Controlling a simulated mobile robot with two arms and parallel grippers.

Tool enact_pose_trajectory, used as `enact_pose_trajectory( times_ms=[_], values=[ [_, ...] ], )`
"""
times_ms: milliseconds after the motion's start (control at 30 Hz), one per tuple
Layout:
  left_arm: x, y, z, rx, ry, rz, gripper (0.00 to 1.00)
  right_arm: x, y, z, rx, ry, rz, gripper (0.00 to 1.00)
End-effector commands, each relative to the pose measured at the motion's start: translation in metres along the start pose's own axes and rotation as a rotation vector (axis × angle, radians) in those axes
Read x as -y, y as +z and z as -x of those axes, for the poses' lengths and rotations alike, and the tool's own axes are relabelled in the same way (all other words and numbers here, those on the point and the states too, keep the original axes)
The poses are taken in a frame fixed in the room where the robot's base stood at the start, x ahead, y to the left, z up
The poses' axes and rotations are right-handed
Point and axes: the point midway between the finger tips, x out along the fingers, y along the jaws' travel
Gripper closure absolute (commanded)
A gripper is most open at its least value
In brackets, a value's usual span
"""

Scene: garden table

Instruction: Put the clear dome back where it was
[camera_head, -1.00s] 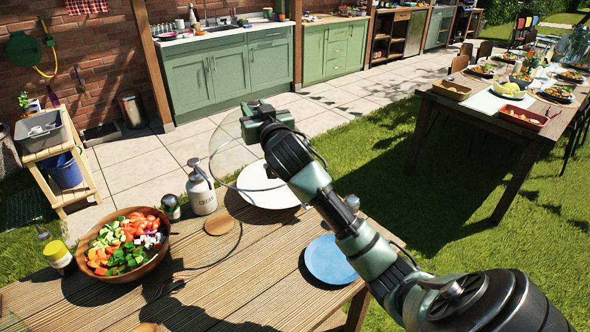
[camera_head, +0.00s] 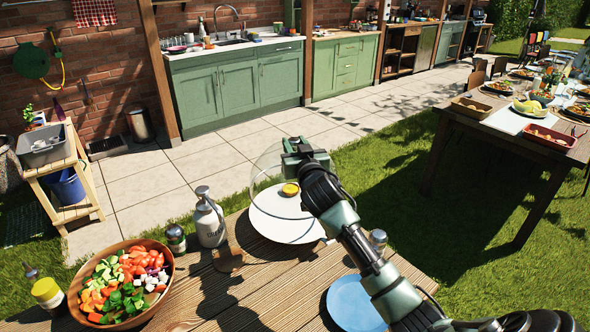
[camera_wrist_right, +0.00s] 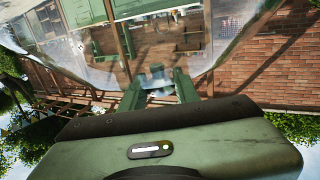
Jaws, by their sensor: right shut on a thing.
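The clear dome (camera_head: 264,172) is held up in my right gripper (camera_head: 298,150), above the wooden table (camera_head: 285,290). In the right wrist view the dome (camera_wrist_right: 215,50) fills the upper part, and the gripper's fingers (camera_wrist_right: 158,84) are closed at its top. Below the dome in the head view is a white plate (camera_head: 283,225) on the table. A small round yellow item (camera_head: 290,189) shows through or beside the dome's rim; I cannot tell exactly what it rests on. My left gripper is out of view.
A blue plate (camera_head: 355,303) lies at front right. A second table (camera_head: 488,135) is farther right.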

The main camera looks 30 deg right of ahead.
Motion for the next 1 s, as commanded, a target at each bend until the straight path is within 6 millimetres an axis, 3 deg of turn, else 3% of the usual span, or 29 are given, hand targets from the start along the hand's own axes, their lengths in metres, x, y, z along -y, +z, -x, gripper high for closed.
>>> enact_pose_trajectory(
  times_ms=[100, 600, 1000],
  values=[
    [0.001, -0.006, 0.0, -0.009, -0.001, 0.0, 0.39, 0.0, 0.021, 0.0, -0.002, 0.0, 0.0, 1.0],
    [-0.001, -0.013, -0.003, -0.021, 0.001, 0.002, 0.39, 0.0, 0.075, -0.001, -0.005, -0.001, -0.001, 1.0],
    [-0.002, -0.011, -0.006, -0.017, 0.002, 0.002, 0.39, 0.001, 0.081, -0.001, -0.006, -0.001, -0.001, 1.0]
  ],
)
